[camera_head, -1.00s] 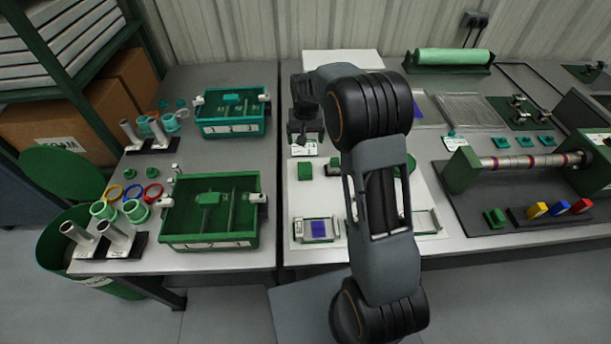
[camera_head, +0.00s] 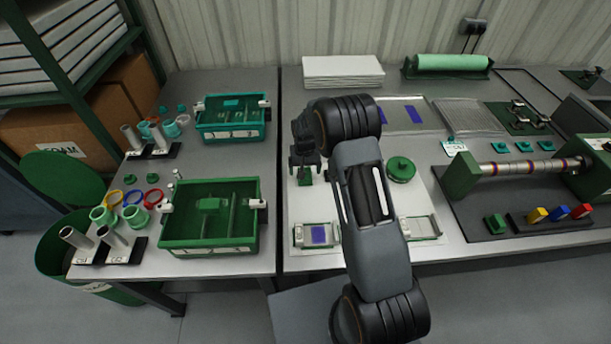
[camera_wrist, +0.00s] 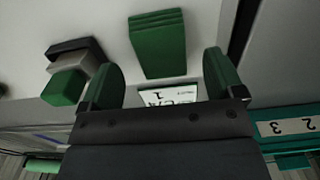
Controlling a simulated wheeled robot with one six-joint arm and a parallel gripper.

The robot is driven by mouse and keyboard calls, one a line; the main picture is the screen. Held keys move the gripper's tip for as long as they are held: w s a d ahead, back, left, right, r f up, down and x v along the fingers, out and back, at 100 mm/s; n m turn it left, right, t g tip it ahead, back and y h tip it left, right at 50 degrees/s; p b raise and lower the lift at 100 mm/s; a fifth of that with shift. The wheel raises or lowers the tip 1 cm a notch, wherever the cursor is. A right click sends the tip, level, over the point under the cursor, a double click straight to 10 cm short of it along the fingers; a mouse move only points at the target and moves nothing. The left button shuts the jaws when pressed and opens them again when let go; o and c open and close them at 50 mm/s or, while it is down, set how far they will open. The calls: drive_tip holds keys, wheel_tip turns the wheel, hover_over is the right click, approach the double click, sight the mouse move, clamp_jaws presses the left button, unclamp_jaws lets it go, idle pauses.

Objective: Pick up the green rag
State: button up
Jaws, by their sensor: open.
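The green rag (camera_wrist: 158,45) is a folded, layered square on the white work surface. It lies ahead of and between the two fingers of my gripper (camera_wrist: 163,80) in the wrist view, apart from both. In the head view only part of the rag (camera_head: 305,179) shows, just below my gripper (camera_head: 305,163). My gripper is open and empty, with green finger pads.
A green block (camera_wrist: 64,87) with a grey part stands beside the left finger in the wrist view. A label card (camera_wrist: 168,96) lies behind the rag. A green divided bin (camera_head: 168,240) stands to the left. A round green lid (camera_head: 401,169) sits right of my arm.

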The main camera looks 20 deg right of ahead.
drive_tip(key=shift+f, duration=1.65)
drive_tip(key=shift+c, duration=0.3)
drive_tip(key=c, duration=0.9)
drive_tip(key=shift+r, duration=0.15)
drive_tip(key=shift+c, duration=0.2)
drive_tip(key=shift+r, duration=0.25)
wheel_tip(320, 180, up, 2)
drive_tip(key=s+a+r+b, duration=0.1)
drive_tip(key=s+a+r, duration=0.5)
drive_tip(key=a+r, duration=0.4)
drive_tip(key=a, duration=0.2)
drive_tip(key=shift+a+r+b, duration=0.15)
drive_tip(key=shift+a+b, duration=0.2)
drive_tip(key=shift+b, duration=0.05)
